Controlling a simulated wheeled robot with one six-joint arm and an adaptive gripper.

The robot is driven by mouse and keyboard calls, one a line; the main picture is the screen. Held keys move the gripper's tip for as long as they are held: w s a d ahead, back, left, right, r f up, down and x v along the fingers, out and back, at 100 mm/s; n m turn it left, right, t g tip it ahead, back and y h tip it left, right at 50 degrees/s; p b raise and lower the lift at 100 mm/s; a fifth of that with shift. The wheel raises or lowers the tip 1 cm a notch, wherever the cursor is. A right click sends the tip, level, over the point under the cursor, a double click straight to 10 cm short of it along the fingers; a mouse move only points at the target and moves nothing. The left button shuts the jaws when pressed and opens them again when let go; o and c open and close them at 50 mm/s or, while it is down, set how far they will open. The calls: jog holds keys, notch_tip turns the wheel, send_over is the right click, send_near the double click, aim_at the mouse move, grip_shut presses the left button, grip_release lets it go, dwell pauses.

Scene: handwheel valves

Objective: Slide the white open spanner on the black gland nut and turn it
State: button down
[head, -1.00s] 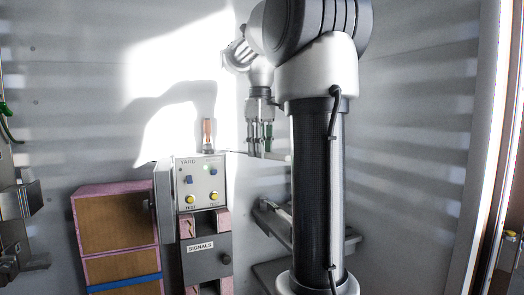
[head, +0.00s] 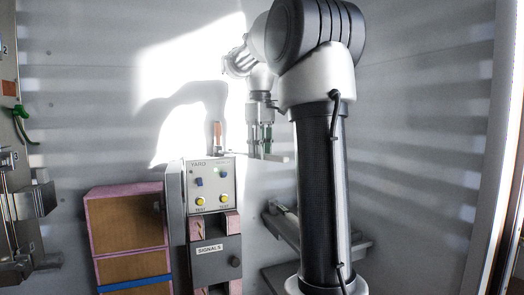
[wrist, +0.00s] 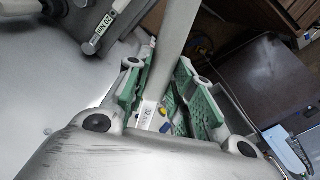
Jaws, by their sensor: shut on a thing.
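My gripper (head: 262,155) is raised in front of the pale wall in the head view, above and right of the YARD box. It is shut on a long whitish bar, which looks like the white open spanner (head: 281,157), held about level. In the wrist view the spanner (wrist: 177,45) runs up between the green-padded fingers of my gripper (wrist: 160,85). Its open jaw cannot be made out. I cannot make out the black gland nut in either view.
The YARD box (head: 212,184) has blue and yellow buttons; an orange-brown upright handle (head: 217,134) stands above it. A pink-edged wooden cabinet (head: 125,225) is to its left. Grey fittings and a green lever (head: 23,122) are at the left edge. A "20 Nm" tool (wrist: 100,22) shows in the wrist view.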

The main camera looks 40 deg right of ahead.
jog(key=shift+w+a, duration=0.25)
jog(key=shift+w, duration=0.8)
jog(key=shift+w+a, duration=0.25)
jog(key=shift+w, duration=0.75)
jog(key=w+a+m, duration=0.5)
jog(key=a+m, duration=0.3)
jog(key=w+a+m, duration=0.5)
jog(key=a+m, duration=0.4)
dwell(1.3)
jog(key=shift+s, duration=0.1)
jog(key=shift+s+d+n, duration=0.2)
jog(key=shift+s+n, duration=0.25)
jog(key=shift+s, duration=0.15)
jog(key=shift+s+d+n, duration=0.2)
jog(key=shift+s+n, duration=0.25)
jog(key=shift+s, duration=0.1)
